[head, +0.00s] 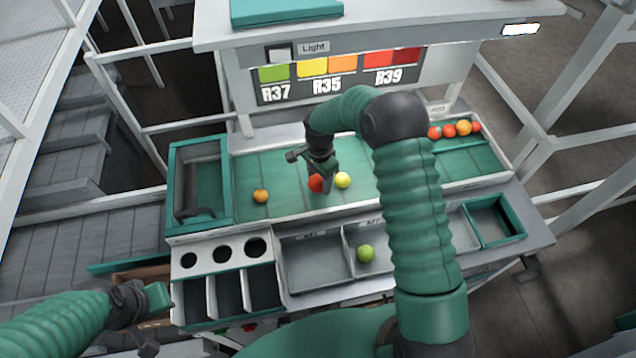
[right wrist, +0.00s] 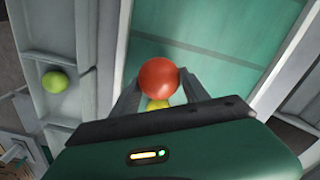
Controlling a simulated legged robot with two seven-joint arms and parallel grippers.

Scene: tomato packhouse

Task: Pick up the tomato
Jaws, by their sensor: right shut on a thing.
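A red tomato (head: 315,183) is at the middle of the green sorting surface (head: 290,160). My right gripper (head: 324,184) points down at it and is shut on it. In the right wrist view the red tomato (right wrist: 158,84) sits between the two fingertips (right wrist: 158,92). I cannot tell whether it touches the surface. A yellow tomato (head: 343,180) lies just right of the gripper; an orange tomato (head: 261,196) lies apart to the left. My left gripper (head: 146,304) is at the lower left, away from the tomatoes; its jaw state is unclear.
A green tomato (head: 366,253) lies in a grey bin in front. Several red and orange tomatoes (head: 463,128) lie at the back right. A colour chart panel (head: 340,75) stands behind. A green-rimmed tray (head: 200,147) is at left, another (head: 495,220) at right.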

